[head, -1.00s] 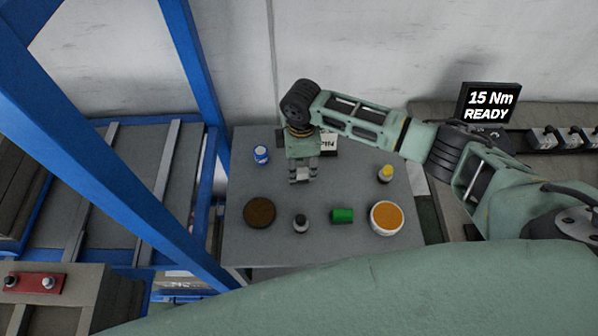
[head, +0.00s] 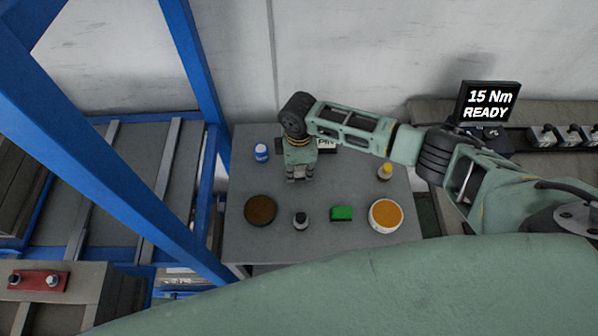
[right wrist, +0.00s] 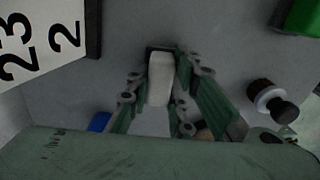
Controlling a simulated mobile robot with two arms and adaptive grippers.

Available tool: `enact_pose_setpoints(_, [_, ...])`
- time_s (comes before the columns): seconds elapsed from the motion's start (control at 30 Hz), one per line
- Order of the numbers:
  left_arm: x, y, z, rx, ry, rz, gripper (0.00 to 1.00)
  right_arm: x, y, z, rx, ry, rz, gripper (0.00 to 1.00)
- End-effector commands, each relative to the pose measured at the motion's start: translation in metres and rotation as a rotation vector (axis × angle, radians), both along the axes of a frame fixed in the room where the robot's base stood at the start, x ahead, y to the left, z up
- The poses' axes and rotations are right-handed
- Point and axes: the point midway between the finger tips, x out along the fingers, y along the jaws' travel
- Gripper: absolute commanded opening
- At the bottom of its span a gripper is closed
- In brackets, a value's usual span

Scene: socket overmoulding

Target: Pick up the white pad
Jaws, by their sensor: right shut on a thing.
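The white pad (right wrist: 160,78) is a small pale block with rounded corners. In the right wrist view it stands between the two green fingers of my right gripper (right wrist: 160,85), which is shut on it. In the head view my right gripper (head: 300,177) points down at the middle of the grey table (head: 338,252); the pad cannot be made out there. Whether the pad still touches the table is not clear. My left gripper is not in view.
Around the gripper stand a blue can (head: 261,153), a brown disc (head: 260,210), a dark-capped bottle (head: 300,221), a green block (head: 342,214), an orange-filled white tub (head: 386,216) and a yellow-capped bottle (head: 385,172). A printed card (head: 327,144) is close behind the gripper.

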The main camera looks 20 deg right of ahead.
Motion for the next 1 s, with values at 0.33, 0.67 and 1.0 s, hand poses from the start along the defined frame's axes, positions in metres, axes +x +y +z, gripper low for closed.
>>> enact_pose_setpoints(0.33, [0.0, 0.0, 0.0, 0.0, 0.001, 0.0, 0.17, 0.0, 0.0, 0.001, 0.0, -0.001, 0.0, 0.0])
enact_pose_setpoints(0.67, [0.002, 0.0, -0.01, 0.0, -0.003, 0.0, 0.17, 0.002, 0.0, 0.034, 0.003, -0.005, 0.002, 0.0])
enact_pose_setpoints(1.0, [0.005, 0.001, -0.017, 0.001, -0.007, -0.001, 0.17, -0.051, -0.035, 0.075, 0.0, -0.001, 0.001, 0.0])
